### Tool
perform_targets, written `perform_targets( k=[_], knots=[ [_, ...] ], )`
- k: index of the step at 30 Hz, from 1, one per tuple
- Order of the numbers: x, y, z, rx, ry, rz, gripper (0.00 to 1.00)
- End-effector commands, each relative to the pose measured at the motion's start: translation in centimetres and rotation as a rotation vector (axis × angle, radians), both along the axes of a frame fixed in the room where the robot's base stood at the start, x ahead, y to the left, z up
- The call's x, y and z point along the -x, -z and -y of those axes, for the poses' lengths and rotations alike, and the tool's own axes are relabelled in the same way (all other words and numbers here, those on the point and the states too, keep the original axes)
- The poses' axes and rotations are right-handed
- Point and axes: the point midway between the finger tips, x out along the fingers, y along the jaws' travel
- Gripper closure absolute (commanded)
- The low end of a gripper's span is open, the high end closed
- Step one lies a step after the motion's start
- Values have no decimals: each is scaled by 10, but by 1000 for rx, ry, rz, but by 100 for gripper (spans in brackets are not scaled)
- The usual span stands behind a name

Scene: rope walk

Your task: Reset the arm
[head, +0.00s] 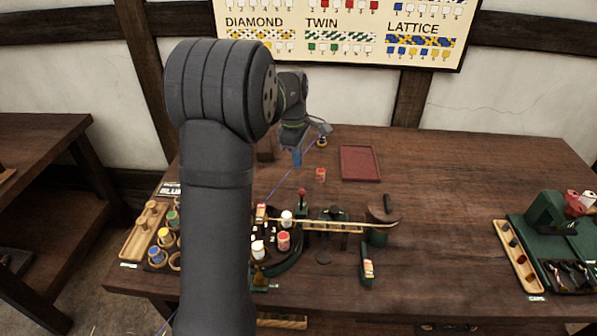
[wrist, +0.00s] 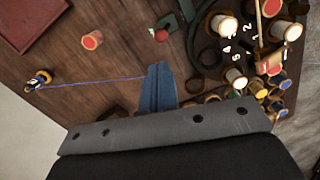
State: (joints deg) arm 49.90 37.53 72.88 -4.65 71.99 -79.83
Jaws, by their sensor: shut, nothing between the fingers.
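My gripper (head: 297,160) is raised above the far part of the workbench (head: 440,200), left of the red tray (head: 360,147) in the head view. In the wrist view its blue fingers (wrist: 158,70) are together with nothing between them. The fingers point down towards the bench. A blue thread (wrist: 95,83) runs from a small yellow and dark spool (wrist: 41,78) and passes behind the fingers. I cannot tell how far the thread is from them. My own arm hides part of the bench's left side in the head view.
A green tool stand (head: 550,212) is at the right. The bench's middle right is clear.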

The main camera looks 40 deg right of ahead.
Motion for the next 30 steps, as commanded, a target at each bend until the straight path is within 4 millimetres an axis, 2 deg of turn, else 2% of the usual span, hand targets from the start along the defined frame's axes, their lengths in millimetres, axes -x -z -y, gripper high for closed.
perform_targets(
  k=[5, 22, 26, 30],
  knots=[
    [-2, -9, 1, -1, 0, -1, 100],
    [-1, -8, 1, -1, 0, -2, 100],
    [1, 0, 0, -4, 0, -3, 100],
    [6, 20, -3, -4, 1, -3, 100]
  ],
)
